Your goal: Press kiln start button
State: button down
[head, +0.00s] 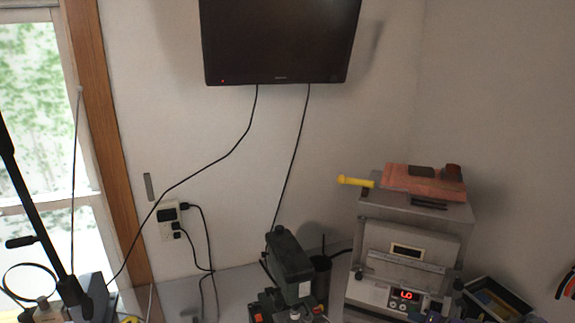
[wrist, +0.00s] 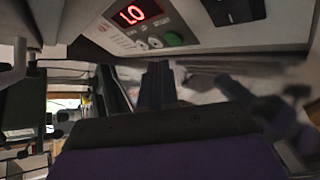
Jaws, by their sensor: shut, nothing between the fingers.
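The kiln (head: 420,242) is a grey metal box at the right of the head view, with a red lit display (head: 405,295) on its lower front. The wrist view shows its control panel (wrist: 112,36) close up along the top, with the red display (wrist: 137,12). A round green button (wrist: 173,39) sits on the panel beside a smaller grey one. My gripper (wrist: 156,82) is shut and empty, its dark fingers just below the green button in the picture. A gap shows between fingertips and button; I see no contact.
A dark green bench machine (head: 289,262) stands left of the kiln. An orange-red block (head: 424,181) and a yellow-handled tool (head: 355,181) lie on the kiln. An open box (head: 497,300) stands to its right. A screen (head: 280,40) hangs on the wall.

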jog(key=s, duration=0.1)
jog(key=s+a+r+p, duration=0.1)
jog(key=s+a+r, duration=0.1)
jog(key=s, duration=0.1)
jog(key=shift+p, duration=0.4)
jog(key=shift+a, duration=0.1)
